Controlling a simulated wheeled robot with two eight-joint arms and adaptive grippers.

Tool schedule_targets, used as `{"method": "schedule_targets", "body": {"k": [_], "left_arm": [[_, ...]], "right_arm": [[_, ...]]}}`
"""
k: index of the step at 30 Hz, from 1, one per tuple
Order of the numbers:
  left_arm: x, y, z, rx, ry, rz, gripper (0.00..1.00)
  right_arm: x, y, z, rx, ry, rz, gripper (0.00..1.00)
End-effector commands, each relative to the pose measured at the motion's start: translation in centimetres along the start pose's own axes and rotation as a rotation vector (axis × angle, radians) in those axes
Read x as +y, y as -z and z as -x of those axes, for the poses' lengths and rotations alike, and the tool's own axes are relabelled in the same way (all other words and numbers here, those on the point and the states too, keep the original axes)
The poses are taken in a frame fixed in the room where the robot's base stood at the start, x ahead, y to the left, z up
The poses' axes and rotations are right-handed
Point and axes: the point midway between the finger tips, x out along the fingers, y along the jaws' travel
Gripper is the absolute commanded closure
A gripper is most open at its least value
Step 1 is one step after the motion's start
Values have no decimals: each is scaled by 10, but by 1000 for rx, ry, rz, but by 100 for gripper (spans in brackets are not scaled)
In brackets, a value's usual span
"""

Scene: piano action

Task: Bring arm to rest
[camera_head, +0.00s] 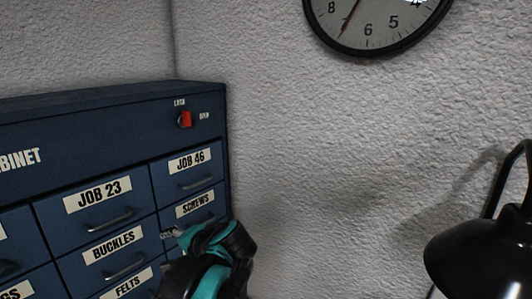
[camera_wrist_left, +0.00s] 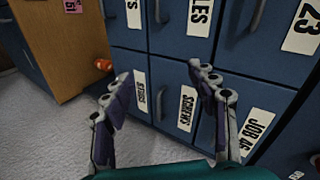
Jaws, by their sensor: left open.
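My left gripper (camera_head: 172,234) is low in the head view, in front of the right column of drawers of the blue cabinet (camera_head: 95,103). My teal and black wrist hides part of the lower drawers. In the left wrist view the two fingers of this gripper (camera_wrist_left: 160,78) are spread apart with nothing between them. Drawer fronts labelled SCREWS (camera_wrist_left: 187,108) and JOB 46 (camera_wrist_left: 257,133) show beyond the fingers. I cannot tell whether the fingers touch the cabinet. My right gripper is not in view.
The cabinet's drawers look shut. A red knob (camera_head: 185,119) sits between LOCK and OPEN. A black lamp (camera_head: 480,255) stands at the right, and a clock (camera_head: 375,18) hangs above. A wooden piece (camera_wrist_left: 60,45) and an orange round thing (camera_wrist_left: 103,64) show in the wrist view.

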Motion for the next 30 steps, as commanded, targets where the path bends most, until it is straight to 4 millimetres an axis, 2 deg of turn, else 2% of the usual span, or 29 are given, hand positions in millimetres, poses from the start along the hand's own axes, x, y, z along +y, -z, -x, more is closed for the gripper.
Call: {"method": "schedule_targets", "body": {"k": [1,5,6,8,9,12,15,18,21,30], "left_arm": [[42,-31,-22,-1,-67,43,41],[127,-89,-49,12,-249,171,41],[154,-106,-56,18,-304,216,41],[196,-129,-64,28,-384,288,41],[224,-144,-70,36,-436,340,41],[286,-172,-79,60,-550,465,41],[331,-189,-84,81,-634,569,41],[358,-198,-86,97,-687,641,41],[369,-201,-85,105,-714,677,41],[370,-201,-85,107,-717,682,41]], "right_arm": [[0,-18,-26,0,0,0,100],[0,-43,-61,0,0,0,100],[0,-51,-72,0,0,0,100],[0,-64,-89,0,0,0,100],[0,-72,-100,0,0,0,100],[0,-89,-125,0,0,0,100],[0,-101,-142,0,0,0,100],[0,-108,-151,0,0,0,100],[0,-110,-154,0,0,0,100],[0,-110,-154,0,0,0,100]]}}
